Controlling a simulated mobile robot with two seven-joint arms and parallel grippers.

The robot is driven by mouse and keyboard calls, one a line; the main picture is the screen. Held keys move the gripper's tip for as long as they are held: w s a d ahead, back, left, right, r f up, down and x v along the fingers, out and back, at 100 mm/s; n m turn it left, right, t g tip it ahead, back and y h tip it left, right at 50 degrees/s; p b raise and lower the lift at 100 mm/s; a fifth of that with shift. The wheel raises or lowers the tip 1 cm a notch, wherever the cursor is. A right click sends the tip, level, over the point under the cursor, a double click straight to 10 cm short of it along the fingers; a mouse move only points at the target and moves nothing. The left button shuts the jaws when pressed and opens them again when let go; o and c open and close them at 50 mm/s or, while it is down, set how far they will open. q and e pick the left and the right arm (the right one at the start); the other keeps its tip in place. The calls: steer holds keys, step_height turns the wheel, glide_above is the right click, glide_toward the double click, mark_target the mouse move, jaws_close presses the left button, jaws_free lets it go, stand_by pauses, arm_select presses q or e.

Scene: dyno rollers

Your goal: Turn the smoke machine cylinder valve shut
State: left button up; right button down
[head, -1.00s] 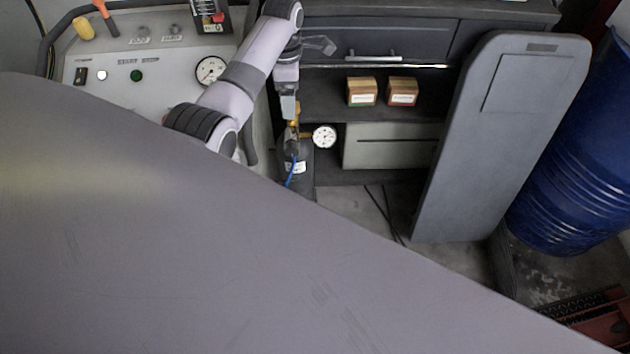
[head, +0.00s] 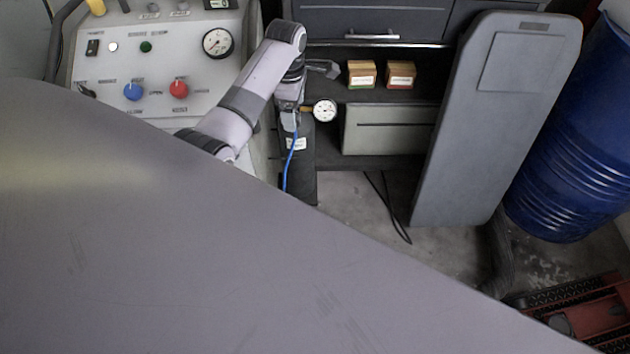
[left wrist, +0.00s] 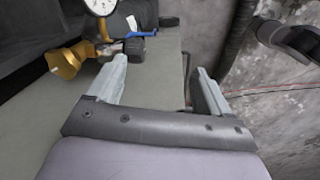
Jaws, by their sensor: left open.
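The dark smoke machine cylinder (head: 297,145) stands between the control panel and the shelves in the head view. A white round gauge (head: 324,110) sits at its top, and a blue hose (head: 289,170) runs down it. My left gripper (left wrist: 160,72) is open and empty. In the left wrist view the brass valve fitting (left wrist: 66,61) lies left of the left finger, below the gauge (left wrist: 101,5). A dark knob (left wrist: 134,48) is close to the left fingertip; I cannot tell whether they touch. In the head view my arm hides most of the valve. My right gripper is not in view.
The control panel (head: 205,100) with blue and red knobs is left of my arm. A grey upright panel (head: 480,130) and a blue drum (head: 570,140) stand at right. Two small boxes (head: 361,75) (head: 401,76) sit on the shelf. A large grey surface blocks the lower left.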

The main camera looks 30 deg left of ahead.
arm_select(q)
steer(key=s+d+f+m+t+b, duration=0.2)
steer(key=d+f+m+b, duration=0.2)
steer(key=f, duration=0.5)
steer(key=s+d+f+m+t+b, duration=0.3)
steer(key=d+f+m+b, duration=0.2)
steer(key=f+m+b, duration=0.3)
steer(key=shift+s+f+h, duration=0.35)
steer(key=shift+f+h, duration=0.05)
steer(key=shift+f, duration=0.45)
